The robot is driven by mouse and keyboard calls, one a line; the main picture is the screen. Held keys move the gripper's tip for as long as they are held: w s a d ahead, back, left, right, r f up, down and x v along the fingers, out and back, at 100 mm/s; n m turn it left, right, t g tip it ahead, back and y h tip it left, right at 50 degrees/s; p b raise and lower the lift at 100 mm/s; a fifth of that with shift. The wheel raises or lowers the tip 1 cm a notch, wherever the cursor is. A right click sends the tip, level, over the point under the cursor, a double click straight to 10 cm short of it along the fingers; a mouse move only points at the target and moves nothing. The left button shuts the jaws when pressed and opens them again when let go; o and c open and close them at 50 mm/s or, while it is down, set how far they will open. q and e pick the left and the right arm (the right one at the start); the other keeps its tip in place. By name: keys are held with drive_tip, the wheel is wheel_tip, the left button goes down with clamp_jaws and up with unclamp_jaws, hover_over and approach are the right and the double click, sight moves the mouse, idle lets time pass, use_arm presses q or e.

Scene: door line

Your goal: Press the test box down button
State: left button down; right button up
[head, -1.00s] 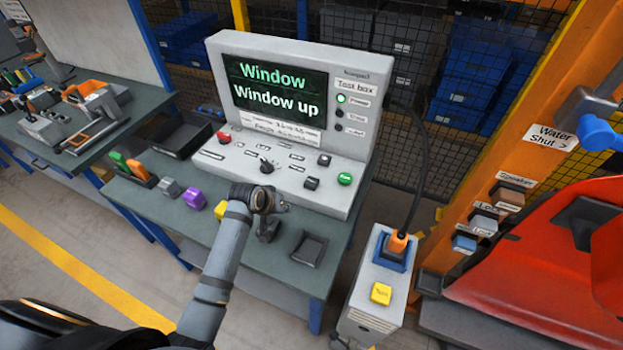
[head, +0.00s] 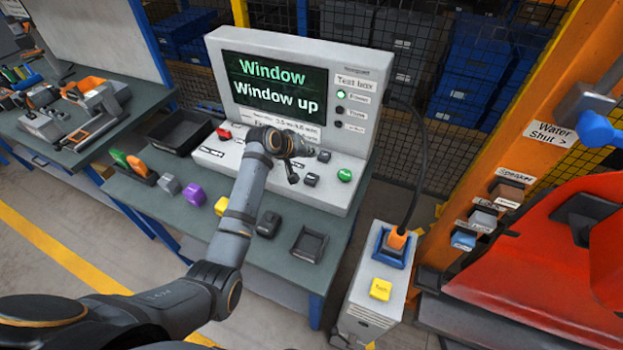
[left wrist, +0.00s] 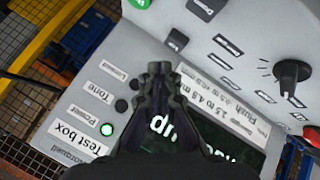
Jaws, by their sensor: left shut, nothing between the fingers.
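The test box (head: 295,45) is a pale grey console on the bench. Its screen (head: 275,90) reads "Window" and "Window up". Its sloping panel carries a red button (head: 223,134), two black buttons (head: 323,156) (head: 310,180) and a green button (head: 344,175). I cannot read which one is down. The arm hides the panel's middle. My right gripper is not in view.
Grey, purple and yellow blocks (head: 193,194) and a dark tray (head: 309,244) lie on the bench in front of the box.

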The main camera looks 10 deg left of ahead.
use_arm(q)
drive_tip(key=b, duration=0.7)
hover_over(310, 179)
wheel_tip(310, 179, down, 7)
drive_tip(key=shift+f, duration=0.6)
idle(0.5)
drive_tip(key=shift+f, duration=0.35)
